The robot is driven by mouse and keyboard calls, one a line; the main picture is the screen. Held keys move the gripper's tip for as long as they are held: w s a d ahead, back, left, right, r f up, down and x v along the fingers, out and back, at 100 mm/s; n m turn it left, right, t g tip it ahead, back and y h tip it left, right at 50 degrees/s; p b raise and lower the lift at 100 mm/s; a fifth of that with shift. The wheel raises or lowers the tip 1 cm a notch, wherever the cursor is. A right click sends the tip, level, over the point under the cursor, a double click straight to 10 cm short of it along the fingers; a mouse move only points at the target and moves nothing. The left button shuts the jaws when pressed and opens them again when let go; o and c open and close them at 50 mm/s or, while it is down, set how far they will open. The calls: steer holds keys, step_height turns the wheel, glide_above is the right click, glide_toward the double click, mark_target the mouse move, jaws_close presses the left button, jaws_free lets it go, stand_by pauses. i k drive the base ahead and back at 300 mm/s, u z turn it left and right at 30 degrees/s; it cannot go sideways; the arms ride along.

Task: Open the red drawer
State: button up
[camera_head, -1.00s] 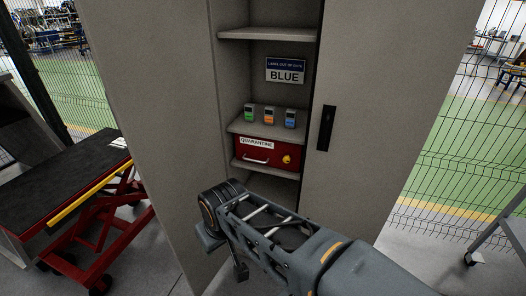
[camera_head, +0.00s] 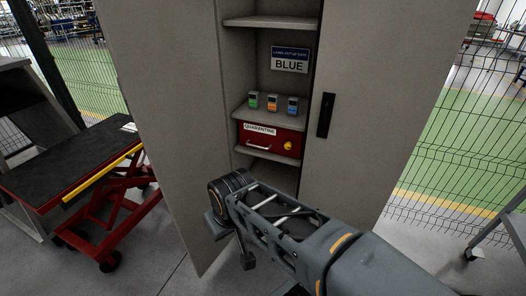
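The red drawer (camera_head: 271,138) sits on a shelf inside the grey cabinet, below the shelf with three small devices. It has a white "QUARANTINE" label, a pale bar handle (camera_head: 260,149) at its lower left and a yellow round knob or lock (camera_head: 288,145) at its right. The drawer looks shut. My arm reaches in from the lower right, its wrist in front of and below the drawer. The dark end of my gripper (camera_head: 247,260) hangs low under the wrist, apart from the drawer; its fingers are too small and dark to read.
The cabinet's left door (camera_head: 165,110) stands open; the right door (camera_head: 385,110) has a black handle (camera_head: 326,115). Green, orange and blue devices (camera_head: 272,103) stand above the drawer under a "BLUE" sign (camera_head: 289,60). A red lift cart (camera_head: 110,215) stands left.

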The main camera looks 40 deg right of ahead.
mark_target(263, 137)
steer(key=u, duration=0.15)
steer(key=i, duration=0.9)
steer(key=z, duration=0.65)
